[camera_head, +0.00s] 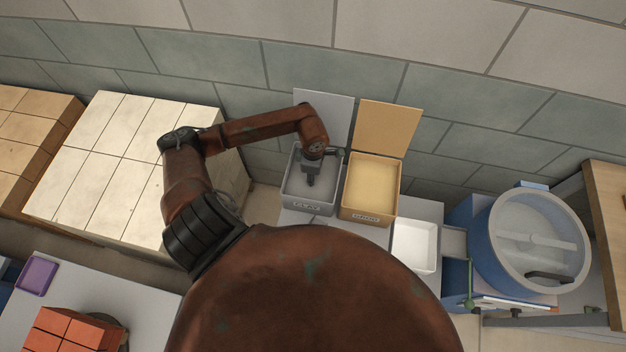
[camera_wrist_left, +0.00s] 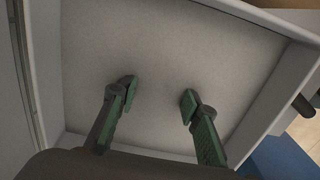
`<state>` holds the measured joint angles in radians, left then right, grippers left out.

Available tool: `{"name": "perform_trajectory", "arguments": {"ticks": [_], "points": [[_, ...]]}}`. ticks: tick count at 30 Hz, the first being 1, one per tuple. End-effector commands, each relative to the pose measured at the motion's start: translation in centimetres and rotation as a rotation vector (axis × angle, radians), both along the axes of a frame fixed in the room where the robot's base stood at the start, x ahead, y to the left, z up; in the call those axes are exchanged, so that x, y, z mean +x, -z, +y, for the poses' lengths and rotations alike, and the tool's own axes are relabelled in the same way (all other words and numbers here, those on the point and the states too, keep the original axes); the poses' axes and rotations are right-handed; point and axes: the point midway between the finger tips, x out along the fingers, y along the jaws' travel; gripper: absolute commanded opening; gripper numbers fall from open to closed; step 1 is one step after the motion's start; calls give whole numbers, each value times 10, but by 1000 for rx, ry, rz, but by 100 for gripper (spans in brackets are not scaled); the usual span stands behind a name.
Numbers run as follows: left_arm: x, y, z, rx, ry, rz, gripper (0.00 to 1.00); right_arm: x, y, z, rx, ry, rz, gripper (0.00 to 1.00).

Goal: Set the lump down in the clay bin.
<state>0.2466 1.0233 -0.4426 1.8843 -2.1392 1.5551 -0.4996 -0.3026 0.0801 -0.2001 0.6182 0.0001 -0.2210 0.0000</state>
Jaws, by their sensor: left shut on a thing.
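The clay bin (camera_head: 308,207) is a grey open-topped box with a CLAY label on its front, at the middle of the head view. Its pale grey inside fills the left wrist view, where a bin wall (camera_wrist_left: 270,105) shows on the right. My left gripper (camera_head: 310,182) points down into the bin's opening. In the left wrist view its two green-grey fingers (camera_wrist_left: 158,92) stand apart over the grey inside. The gripper is shut on the lump, but I cannot make the lump out against the grey. My right gripper is in neither view.
The clay bin's grey lid (camera_head: 322,115) stands raised behind it. A yellow bin (camera_head: 368,216) with its lid (camera_head: 388,125) up stands close on the right, then a white tray (camera_head: 414,244) and a blue mixer drum (camera_head: 528,240). Pale blocks (camera_head: 110,165) are stacked on the left.

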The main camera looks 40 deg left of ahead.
Motion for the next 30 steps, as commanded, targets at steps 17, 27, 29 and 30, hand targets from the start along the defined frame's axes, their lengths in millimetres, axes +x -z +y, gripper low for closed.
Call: {"name": "perform_trajectory", "arguments": {"ticks": [17, 27, 29, 30], "points": [[-1, 27, 0, 0, 0, 1, 34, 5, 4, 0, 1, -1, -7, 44], [-1, 26, 0, 0, 0, 1, 50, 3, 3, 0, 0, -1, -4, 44], [-1, 26, 0, 0, 0, 1, 50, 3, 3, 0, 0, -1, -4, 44], [-1, 26, 0, 0, 0, 1, 50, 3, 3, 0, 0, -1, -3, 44]]}}
